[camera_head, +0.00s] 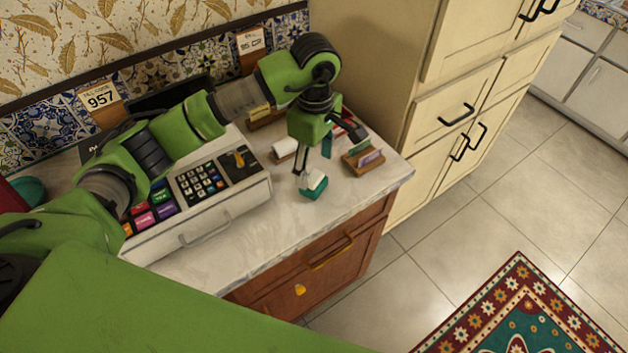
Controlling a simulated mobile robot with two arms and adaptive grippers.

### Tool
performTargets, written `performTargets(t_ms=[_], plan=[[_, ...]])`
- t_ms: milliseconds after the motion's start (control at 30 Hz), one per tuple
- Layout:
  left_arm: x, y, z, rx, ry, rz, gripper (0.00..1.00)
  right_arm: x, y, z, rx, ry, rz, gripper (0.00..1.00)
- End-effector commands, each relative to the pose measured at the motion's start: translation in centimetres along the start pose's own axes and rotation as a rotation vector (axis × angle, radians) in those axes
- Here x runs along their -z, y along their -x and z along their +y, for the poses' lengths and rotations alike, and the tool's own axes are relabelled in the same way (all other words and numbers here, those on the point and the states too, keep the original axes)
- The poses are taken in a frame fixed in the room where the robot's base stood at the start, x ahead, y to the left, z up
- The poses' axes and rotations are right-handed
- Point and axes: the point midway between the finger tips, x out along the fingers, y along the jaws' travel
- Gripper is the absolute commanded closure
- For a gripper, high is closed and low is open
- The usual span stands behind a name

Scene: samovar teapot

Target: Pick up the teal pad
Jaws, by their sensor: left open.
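A small teal block with a whitish top, which looks like the teal pad (313,192), lies near the front edge of the marble counter (345,196). My left gripper (306,174) points down over it from the green arm. It is open, with a pale finger close to the pad's back left side. I cannot tell whether that finger touches the pad. Another narrow teal piece (327,146) shows just behind, partly covered by the gripper. My right gripper is not in view.
A cash register (215,213) stands to the left of the pad. A wooden card holder (363,162) stands to the right, and a white roll-like item (285,148) lies behind left. A dark and red item (350,127) is near the gripper. Cream cabinets (440,110) stand at the right.

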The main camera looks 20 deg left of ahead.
Motion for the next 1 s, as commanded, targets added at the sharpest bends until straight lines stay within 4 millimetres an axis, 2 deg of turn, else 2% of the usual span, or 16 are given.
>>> performTargets(t_ms=[233, 400, 667, 800, 1000], plan=[[-0.3, -2.7, -0.9, 0.005, 0.000, -0.002, 0.38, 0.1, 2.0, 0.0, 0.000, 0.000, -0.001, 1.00], [-0.3, -4.8, -0.8, 0.003, 0.000, -0.002, 0.38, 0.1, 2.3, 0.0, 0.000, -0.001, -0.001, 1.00], [-0.3, -5.1, -0.7, 0.000, 0.000, -0.001, 0.38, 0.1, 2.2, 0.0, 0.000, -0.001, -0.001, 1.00], [-0.3, -5.1, -0.7, 0.000, 0.000, -0.001, 0.74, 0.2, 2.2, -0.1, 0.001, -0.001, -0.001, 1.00], [-0.3, -5.0, -0.7, 0.000, 0.000, -0.001, 0.79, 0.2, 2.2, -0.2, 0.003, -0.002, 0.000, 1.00]])
